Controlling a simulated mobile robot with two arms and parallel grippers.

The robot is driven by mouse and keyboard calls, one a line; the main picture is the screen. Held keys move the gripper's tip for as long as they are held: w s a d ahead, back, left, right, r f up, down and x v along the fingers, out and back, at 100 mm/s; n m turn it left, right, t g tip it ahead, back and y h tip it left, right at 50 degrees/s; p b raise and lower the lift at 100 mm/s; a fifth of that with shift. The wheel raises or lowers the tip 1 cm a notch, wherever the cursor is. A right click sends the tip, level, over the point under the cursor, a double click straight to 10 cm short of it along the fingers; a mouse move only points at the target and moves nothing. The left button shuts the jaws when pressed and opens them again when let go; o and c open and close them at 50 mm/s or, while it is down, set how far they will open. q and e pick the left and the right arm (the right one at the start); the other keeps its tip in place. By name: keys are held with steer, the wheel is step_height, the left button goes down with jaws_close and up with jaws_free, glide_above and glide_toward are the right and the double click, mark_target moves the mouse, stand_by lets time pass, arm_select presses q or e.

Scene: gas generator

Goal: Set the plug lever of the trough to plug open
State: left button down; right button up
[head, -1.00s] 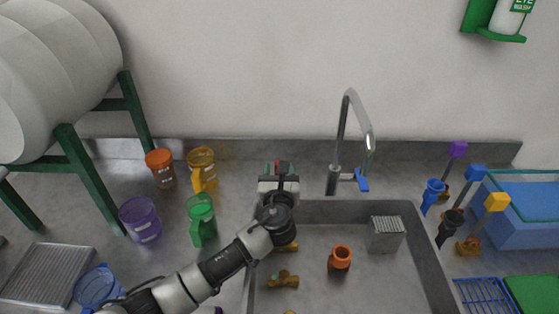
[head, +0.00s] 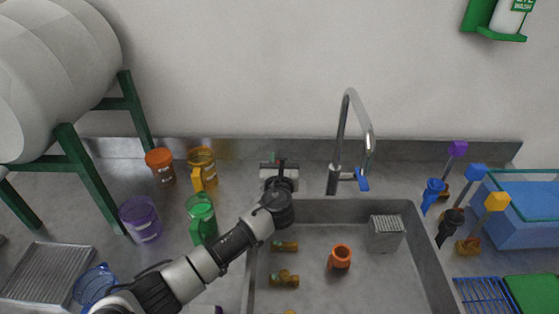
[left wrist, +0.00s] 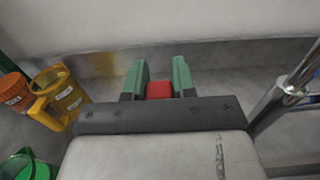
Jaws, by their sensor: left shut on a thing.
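The trough (head: 350,209) is a grey metal sink right of the middle in the head view. My left gripper (head: 279,164) is at its back left corner, near the back wall, and hides what lies under it. In the left wrist view its two green fingers (left wrist: 159,88) are shut on a red piece (left wrist: 159,91), seen between them. The red piece shows as a small spot in the head view (head: 280,162). It sits where a plug lever could be, but its full shape and setting are hidden. My right gripper is not in view.
A faucet (head: 342,140) with a blue handle stands just right of the gripper. Yellow (head: 203,165), green (head: 200,215), orange (head: 159,167) and purple (head: 140,218) vessels stand to the left. Brass fittings and an orange piece (head: 340,256) lie in the trough.

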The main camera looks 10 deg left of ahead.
arm_select(q)
steer(key=shift+w+d+r+m+p, duration=0.15)
steer(key=shift+d+m+p, duration=0.3)
steer(key=shift+p, duration=0.4)
steer(key=shift+w+d+m+p, duration=0.1)
steer(key=shift+d+m+p, duration=0.55)
steer(key=shift+m+p, duration=0.45)
steer(key=shift+w+d+f+m+p, duration=0.1)
steer(key=shift+d+f+m+p, duration=0.25)
steer(key=shift+m, duration=0.3)
steer(key=shift+w+d+f+m+p, duration=0.1)
steer(key=shift+d+f+m+p, duration=0.1)
steer(key=shift+d+m+p, duration=0.3)
steer(key=shift+d+f+m, duration=0.25)
steer(key=shift+f+m, duration=0.05)
steer(key=shift+m, duration=0.4)
steer(key=c, duration=0.9)
jaws_free()
